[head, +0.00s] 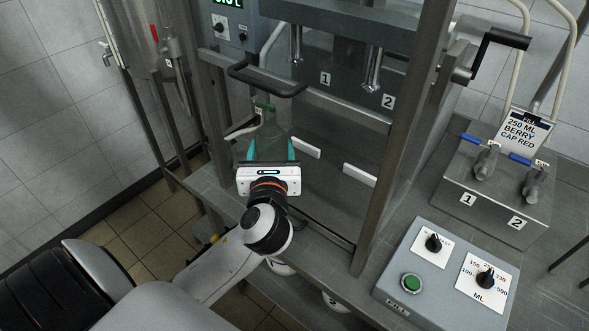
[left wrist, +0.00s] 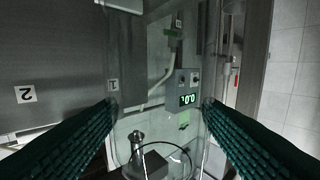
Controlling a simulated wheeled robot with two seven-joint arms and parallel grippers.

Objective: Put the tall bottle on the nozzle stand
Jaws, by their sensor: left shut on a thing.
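My left gripper (head: 270,150) is shut on a clear, faintly tinted tall bottle (head: 272,133). The bottle looks upright, with its upper part showing beyond the teal fingers; its lower part is hidden by the gripper. In the left wrist view the fingers (left wrist: 158,115) stand either side of its transparent body (left wrist: 150,165). The bottle is at the left part of the nozzle stand (head: 330,190), a metal frame with nozzle 1 (head: 297,45) and nozzle 2 (head: 373,70) above its deck. I cannot tell whether the bottle touches the deck. My right gripper is not in view.
A frame post (head: 400,140) and a black handle bar (head: 267,80) are near the arm. A control box (head: 445,275) and a valve block (head: 497,195) stand at right. The deck's middle looks clear.

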